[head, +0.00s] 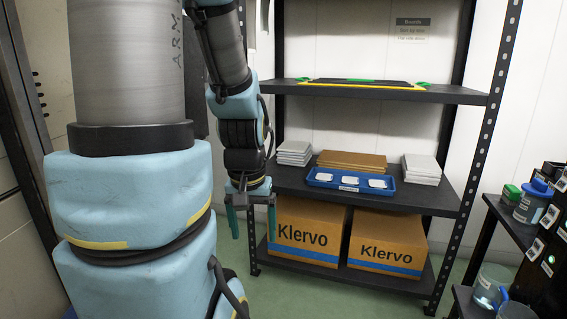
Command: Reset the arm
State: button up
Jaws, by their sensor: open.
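My gripper (251,218) hangs pointing down at the end of my arm, left of the middle in the head view. Its two fingers are apart, and nothing shows between them. It is in front of the shelf rack's left side, beside the left Klervo box (306,231). I cannot tell the exact gap between the gripper and the box. My blue and grey arm (240,135) comes down from the top of the picture.
A second Klervo box (386,246) stands below. Bottles (533,203) stand on a rack at right. Green floor (320,300) is clear in front.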

notch_tip(320, 180, up, 21)
jog(key=p, duration=1.8)
jog(key=shift+f, duration=0.1)
